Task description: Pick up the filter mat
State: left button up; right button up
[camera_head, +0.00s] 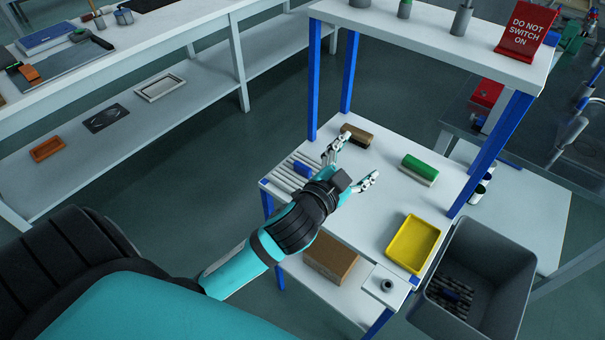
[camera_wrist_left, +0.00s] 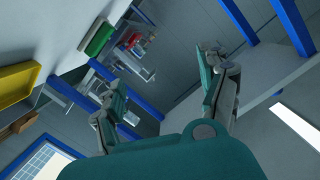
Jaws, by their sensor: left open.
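A green-and-white block (camera_head: 419,170), possibly the filter mat, lies on the right part of the white table (camera_head: 385,205). Its green side also shows in the left wrist view (camera_wrist_left: 101,37). I cannot tell for sure that it is the mat. A brown block (camera_head: 357,135) lies near the table's back left edge. My left gripper (camera_head: 358,158) is open and empty above the table, with the brown block beyond it and the green-and-white block to its right. Its spread fingers also show in the left wrist view (camera_wrist_left: 160,75). My right gripper is out of view.
A yellow tray (camera_head: 414,243) stands at the table's front right, beside a grey bin (camera_head: 510,265) holding dark ribbed items. A white ribbed piece (camera_head: 290,179) lies at the left edge. Blue posts (camera_head: 490,150) carry a shelf above. A cardboard box (camera_head: 331,258) sits below.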

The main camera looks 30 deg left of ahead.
pick_arm(q)
jog(key=w+d+r+m+h, duration=0.2)
jog(key=d+r+m+h, duration=1)
jog(key=r+m+h, duration=0.4)
jog(key=m+g+y+p, duration=0.2)
jog(key=m+g+y, duration=1.2)
jog(key=g+y, duration=0.3)
send_over(302, 166)
notch_tip(302, 166, down, 22)
jog(key=shift+s+f, duration=0.1)
jog(key=shift+m, duration=0.3)
jog(key=shift+w+f+p, duration=0.2)
jog(key=shift+f+p, duration=0.55)
jog(key=shift+f, duration=2.15)
jog(key=c, duration=1.2)
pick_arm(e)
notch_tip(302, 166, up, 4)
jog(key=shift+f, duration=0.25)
